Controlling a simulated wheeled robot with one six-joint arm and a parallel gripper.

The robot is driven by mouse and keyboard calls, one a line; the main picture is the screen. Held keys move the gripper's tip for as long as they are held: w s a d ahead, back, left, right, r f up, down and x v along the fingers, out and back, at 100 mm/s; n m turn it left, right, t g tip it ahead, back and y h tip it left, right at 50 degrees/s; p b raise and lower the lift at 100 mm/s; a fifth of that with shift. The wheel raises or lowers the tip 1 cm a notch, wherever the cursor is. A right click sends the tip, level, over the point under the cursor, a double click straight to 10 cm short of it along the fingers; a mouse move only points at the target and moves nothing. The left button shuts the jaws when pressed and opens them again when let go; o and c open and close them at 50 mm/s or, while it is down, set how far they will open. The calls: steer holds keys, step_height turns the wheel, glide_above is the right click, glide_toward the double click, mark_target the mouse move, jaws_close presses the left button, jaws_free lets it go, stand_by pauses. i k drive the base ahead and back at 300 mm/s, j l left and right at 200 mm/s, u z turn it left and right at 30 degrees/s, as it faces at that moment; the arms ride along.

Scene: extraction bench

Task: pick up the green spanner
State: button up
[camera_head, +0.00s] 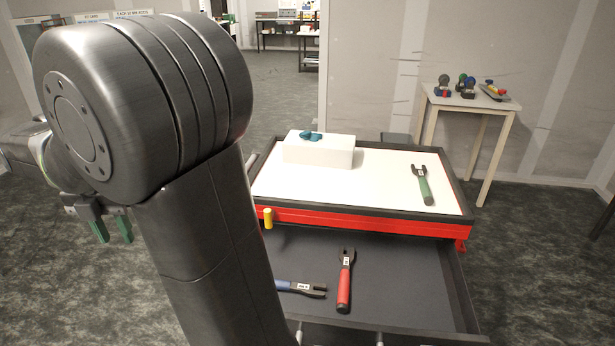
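The green spanner (424,189) lies on the white top of the red and black tool cabinet (378,192), near its right side. Its open jaw points away from me and its green handle points toward me. My gripper (112,230) hangs at the left, well away from the cabinet, with two green-tipped fingers pointing down. A gap shows between the fingers, and nothing is held there. My large dark arm covers the left part of the view.
A white box (319,152) with a teal object (311,136) stands at the top's back left. The open drawer (400,285) below holds a red spanner (345,283), a blue spanner (300,288) and a yellow cylinder (268,218). A side table (470,102) stands behind right.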

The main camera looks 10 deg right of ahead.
mark_target(428, 197)
steer(key=z, duration=1.85)
steer(key=i+l+z, duration=0.2)
steer(key=z, duration=0.25)
steer(key=i+l+z, duration=0.15)
steer(key=z, duration=0.3)
steer(key=i+z, duration=0.4)
steer(key=i+j+u, duration=0.1)
steer(key=i+u, duration=0.65)
steer(key=u, duration=0.15)
steer(key=i+l+u, duration=0.2)
steer(key=i+u, duration=0.25)
steer(key=i+j+u, duration=0.15)
steer(key=u, duration=0.35)
steer(key=i+u, duration=0.3)
steer(key=u, duration=0.15)
steer(key=i+u, duration=0.25)
steer(key=u, duration=0.25)
